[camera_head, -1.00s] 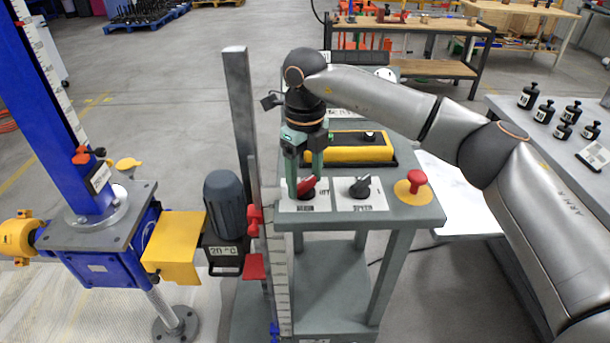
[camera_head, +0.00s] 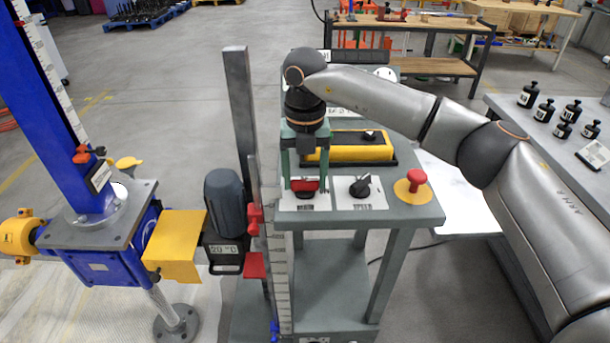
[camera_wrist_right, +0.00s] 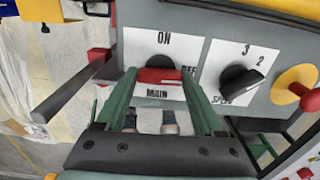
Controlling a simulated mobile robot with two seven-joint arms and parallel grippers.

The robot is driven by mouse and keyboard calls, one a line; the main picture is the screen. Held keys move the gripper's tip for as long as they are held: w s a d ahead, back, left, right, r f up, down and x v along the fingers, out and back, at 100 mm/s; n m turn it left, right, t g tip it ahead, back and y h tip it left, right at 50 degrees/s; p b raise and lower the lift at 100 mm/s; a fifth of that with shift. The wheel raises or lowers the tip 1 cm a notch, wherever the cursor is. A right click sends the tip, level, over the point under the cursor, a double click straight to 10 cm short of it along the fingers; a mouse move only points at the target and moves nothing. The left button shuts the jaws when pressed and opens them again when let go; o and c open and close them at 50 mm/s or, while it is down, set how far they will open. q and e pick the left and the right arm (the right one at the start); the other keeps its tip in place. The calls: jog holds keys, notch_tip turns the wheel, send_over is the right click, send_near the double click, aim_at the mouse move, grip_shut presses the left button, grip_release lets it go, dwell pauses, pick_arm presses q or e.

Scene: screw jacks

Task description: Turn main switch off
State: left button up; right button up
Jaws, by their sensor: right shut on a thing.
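The main switch (camera_head: 305,186) is a red handle on a dark round base, on a white plate on the grey control table (camera_head: 408,216). In the right wrist view the switch handle (camera_wrist_right: 160,76) lies crosswise, one end towards the printed OFF. ON is printed above it and MAIN below. My right gripper (camera_head: 305,180) points down with its green fingers on either side of the handle, shut on it. The right gripper's fingers (camera_wrist_right: 161,80) also show in the wrist view. My left gripper is out of view.
A black speed knob (camera_head: 360,187) and a red mushroom button (camera_head: 416,178) on a yellow base stand right of the switch. A yellow and black box (camera_head: 350,147) lies behind. A grey upright post (camera_head: 238,120) stands close on the left, beside the blue screw jack (camera_head: 105,245).

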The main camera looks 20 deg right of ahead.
aim_at(305, 181)
jog(key=shift+m, duration=0.3)
jog(key=o, duration=1.4)
jog(key=shift+r, duration=0.1)
notch_tip(305, 181, up, 12)
jog(key=shift+r, duration=0.2)
